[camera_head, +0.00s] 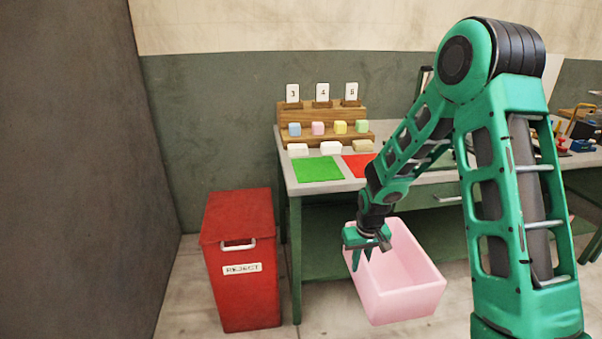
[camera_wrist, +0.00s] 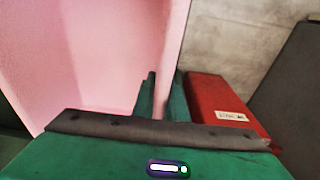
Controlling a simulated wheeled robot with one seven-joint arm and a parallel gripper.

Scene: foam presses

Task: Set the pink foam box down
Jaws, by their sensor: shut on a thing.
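The pink foam box (camera_head: 407,303) is a large open-topped box in front of the workbench, tilted in the head view. My gripper (camera_head: 362,262) is shut on its left wall near the rim. In the wrist view the pink wall (camera_wrist: 174,60) runs between the fingers of my gripper (camera_wrist: 160,95), and the box's inside fills the left part. The head view does not clearly show whether the box's underside touches the floor.
A red REJECT bin (camera_head: 240,295) stands left of the box, with a gap between. The workbench (camera_head: 290,178) is behind, carrying a green mat (camera_head: 318,169), a red mat (camera_head: 357,164) and a wooden rack (camera_head: 350,114) with small coloured blocks. Some floor (camera_head: 330,310) is bare.

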